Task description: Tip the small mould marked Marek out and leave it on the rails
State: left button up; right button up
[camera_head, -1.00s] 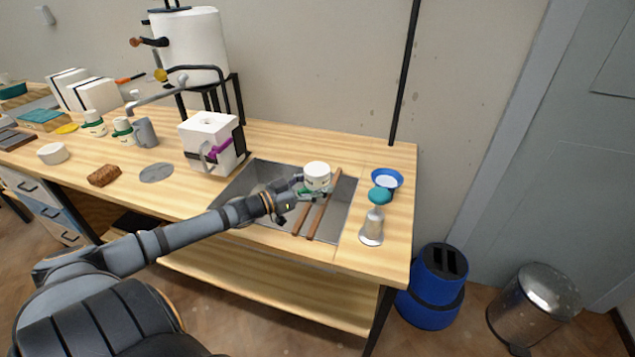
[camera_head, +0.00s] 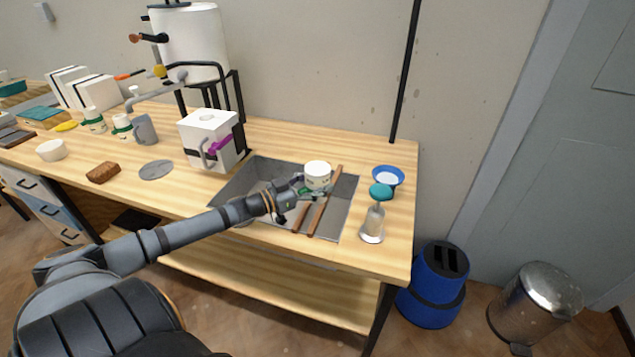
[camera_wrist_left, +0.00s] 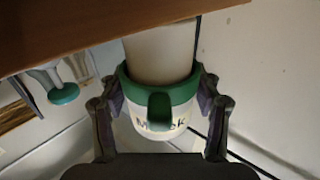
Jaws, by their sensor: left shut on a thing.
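The small white mould (camera_head: 317,170) is over the sink (camera_head: 346,212), by the far part of the two wooden rails (camera_head: 312,215). My left gripper (camera_head: 308,190) is shut on it. In the left wrist view the mould (camera_wrist_left: 150,133) sits between both fingers (camera_wrist_left: 160,108), its green band and partly hidden "Marek" lettering showing. The lettering reads upright there while the bench scene appears inverted, so the mould looks upside down. A pale, smooth column (camera_wrist_left: 160,52) extends from its green end. I cannot tell whether the mould touches the rails. My right gripper is not in view.
A blue bowl (camera_head: 388,175) and a silver stand with a teal top (camera_head: 374,220) are right of the sink. A white block with a purple strap (camera_head: 208,140) stands left of it. A sponge-like brown block (camera_head: 103,173) lies farther left.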

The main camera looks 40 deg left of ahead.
pick_arm(q)
jog(key=shift+f, duration=0.1)
jog(key=o, duration=1.5)
